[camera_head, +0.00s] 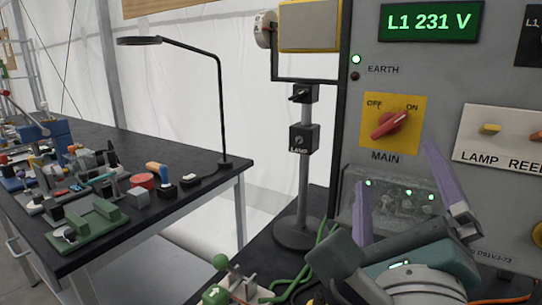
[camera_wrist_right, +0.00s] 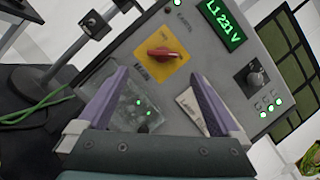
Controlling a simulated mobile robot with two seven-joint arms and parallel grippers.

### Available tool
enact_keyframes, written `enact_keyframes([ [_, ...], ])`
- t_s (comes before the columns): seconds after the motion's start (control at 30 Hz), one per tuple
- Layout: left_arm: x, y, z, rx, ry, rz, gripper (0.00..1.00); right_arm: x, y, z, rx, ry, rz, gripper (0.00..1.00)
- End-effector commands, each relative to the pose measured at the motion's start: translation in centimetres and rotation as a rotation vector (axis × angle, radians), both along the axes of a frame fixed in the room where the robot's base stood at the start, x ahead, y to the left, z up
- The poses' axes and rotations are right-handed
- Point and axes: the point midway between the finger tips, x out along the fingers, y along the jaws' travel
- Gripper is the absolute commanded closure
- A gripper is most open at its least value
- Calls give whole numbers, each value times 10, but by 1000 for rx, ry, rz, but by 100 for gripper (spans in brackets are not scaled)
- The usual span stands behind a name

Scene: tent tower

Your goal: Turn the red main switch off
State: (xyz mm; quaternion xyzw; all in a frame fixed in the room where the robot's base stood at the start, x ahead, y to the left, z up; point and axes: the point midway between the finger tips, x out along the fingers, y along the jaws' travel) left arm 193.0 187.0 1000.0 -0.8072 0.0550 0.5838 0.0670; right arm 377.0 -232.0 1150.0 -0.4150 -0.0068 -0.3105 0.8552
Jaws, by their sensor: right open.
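The red main switch (camera_head: 390,124) is a rotary knob on a yellow plate (camera_head: 378,138) marked OFF and ON, on a grey panel. Its pointer slants between lower left and upper right, with the upper right end toward ON. It also shows in the right wrist view (camera_wrist_right: 162,53), ahead of the fingers. My right gripper (camera_head: 402,185) is open and empty, below the switch, with its two purple fingers apart and not touching the knob. In the right wrist view the gripper (camera_wrist_right: 160,95) spans a clear cover low on the panel. My left gripper is not in view.
The panel carries a green display reading L1 231 V (camera_head: 431,21), a lit EARTH lamp (camera_head: 356,59) and a white plate of LAMP switches (camera_head: 500,138). A lamp stand (camera_head: 304,190) stands left of it. A cluttered black bench (camera_head: 130,140) is at left.

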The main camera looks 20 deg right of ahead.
Motion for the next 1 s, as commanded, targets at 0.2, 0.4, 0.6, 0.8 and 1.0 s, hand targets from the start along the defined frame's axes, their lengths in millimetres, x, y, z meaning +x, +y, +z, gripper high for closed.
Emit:
enact_keyframes([
  [0.2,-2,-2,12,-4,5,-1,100,24,-17,14,0,-6,-5,0],
  [0.4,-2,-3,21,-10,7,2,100,55,-37,24,-3,-4,-5,0],
  [0.6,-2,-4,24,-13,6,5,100,74,-49,28,-2,-2,-3,0],
  [0.8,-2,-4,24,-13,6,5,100,78,-52,28,-1,-1,-3,0],
  [1.0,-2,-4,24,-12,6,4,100,78,-52,28,-1,-1,-3,7],
])
